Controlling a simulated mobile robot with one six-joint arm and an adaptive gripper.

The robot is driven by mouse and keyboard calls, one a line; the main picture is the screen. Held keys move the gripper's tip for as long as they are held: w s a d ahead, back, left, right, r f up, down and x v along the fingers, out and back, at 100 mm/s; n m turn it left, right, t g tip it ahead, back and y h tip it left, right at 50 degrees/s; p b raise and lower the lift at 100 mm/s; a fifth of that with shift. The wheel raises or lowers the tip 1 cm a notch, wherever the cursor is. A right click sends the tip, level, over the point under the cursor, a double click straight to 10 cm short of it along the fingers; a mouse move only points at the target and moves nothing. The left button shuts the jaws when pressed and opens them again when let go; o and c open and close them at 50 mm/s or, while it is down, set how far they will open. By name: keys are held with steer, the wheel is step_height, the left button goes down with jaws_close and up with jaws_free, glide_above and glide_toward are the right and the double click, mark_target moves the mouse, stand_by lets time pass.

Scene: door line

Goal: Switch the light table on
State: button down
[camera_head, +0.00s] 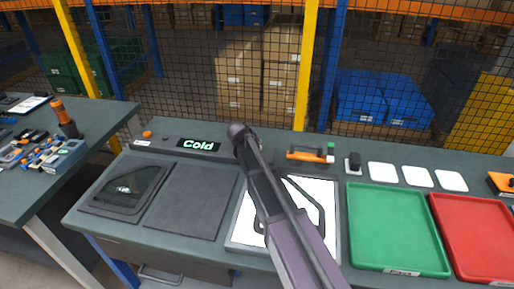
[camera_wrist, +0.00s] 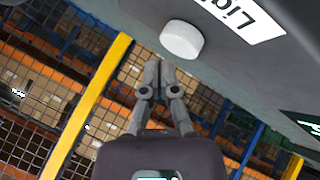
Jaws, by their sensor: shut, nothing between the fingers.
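The light table (camera_head: 236,243) is a pale, bright white panel in a thin frame in the middle of the bench, with a black-outlined part lying on it. My arm covers part of it. A round white button (camera_wrist: 181,39) sits on a dark console beside a white label (camera_wrist: 240,18) whose visible letters start "Lig". My gripper (camera_wrist: 161,72) is shut and empty, its fingertips just below the button in the wrist view; I cannot tell whether they touch it. In the head view my gripper (camera_head: 238,131) is over the right end of the console (camera_head: 165,141), hiding the button.
A lit display (camera_head: 198,145) on the console reads "Cold". A dark window part (camera_head: 124,189) and a dark mat (camera_head: 190,200) lie left. An orange tool (camera_head: 308,154), green tray (camera_head: 397,228) and red tray (camera_head: 482,235) are right. A mesh fence (camera_head: 190,60) stands behind.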

steer(key=shift+r+p, duration=2.5)
steer(key=shift+r, duration=0.05)
steer(key=s+d+f+g, duration=0.1)
steer(key=s+d, duration=0.3)
steer(key=s, duration=0.1)
steer(key=s+d+f+m+g+y, duration=0.1)
steer(key=s+d+g, duration=0.1)
steer(key=s+d, duration=0.2)
steer(key=s+d+f+m+g, duration=0.1)
steer(key=s+d+f, duration=0.1)
steer(key=s+d, duration=0.2)
steer(key=shift+s+d, duration=0.15)
steer(key=shift+s, duration=0.85)
steer(key=s+d+g+y, duration=0.1)
steer(key=s, duration=0.4)
steer(key=s+d+f+g+y, duration=0.1)
steer(key=s+d, duration=0.1)
steer(key=s, duration=0.3)
steer(key=s+d+m+g+y, duration=0.1)
steer(key=s+d+g, duration=0.1)
steer(key=s, duration=0.4)
steer(key=shift+f+y, duration=0.3)
steer(key=shift+f, duration=0.05)
